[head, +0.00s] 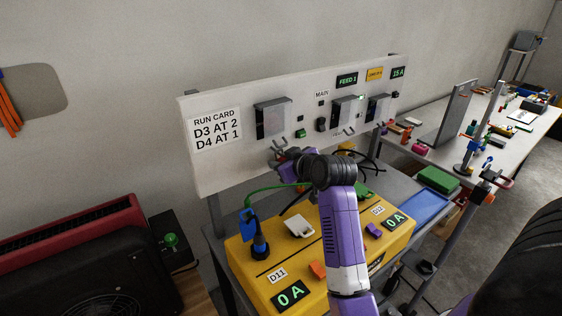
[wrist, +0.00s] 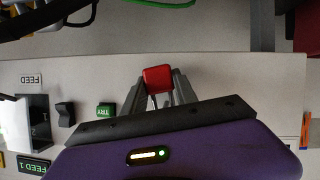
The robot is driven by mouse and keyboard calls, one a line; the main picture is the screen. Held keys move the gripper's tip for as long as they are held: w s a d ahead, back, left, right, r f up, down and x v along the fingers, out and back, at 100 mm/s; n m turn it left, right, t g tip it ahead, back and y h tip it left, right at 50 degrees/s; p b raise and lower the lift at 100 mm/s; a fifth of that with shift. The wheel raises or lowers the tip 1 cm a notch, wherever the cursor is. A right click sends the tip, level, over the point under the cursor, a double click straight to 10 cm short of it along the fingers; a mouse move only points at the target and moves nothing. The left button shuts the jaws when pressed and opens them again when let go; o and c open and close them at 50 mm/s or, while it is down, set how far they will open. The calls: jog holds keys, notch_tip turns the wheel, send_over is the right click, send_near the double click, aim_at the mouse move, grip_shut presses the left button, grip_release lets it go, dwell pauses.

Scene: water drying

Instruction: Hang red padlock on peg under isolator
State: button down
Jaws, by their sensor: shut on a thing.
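My gripper (wrist: 158,94) is shut on the red padlock (wrist: 158,76), which shows between the two grey fingers in the wrist view. A grey peg (head: 349,132) sticks out under the middle isolator (head: 345,109). Another peg (head: 383,127) is under the right isolator (head: 378,107). The peg area under the left isolator is partly covered by my gripper, so contact with the padlock cannot be told.
A yellow box (head: 240,250) with a blue plug (head: 248,226) and green cable stands below the panel. Dark cables hang near the panel's lower edge. A green TRY button (wrist: 105,110) shows in the wrist view. A cluttered bench (head: 455,150) is at the right.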

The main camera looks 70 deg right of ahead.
jog(key=c, duration=0.9)
grip_release()
jog(key=shift+b+v, duration=0.3)
jog(key=shift+v, duration=3.6)
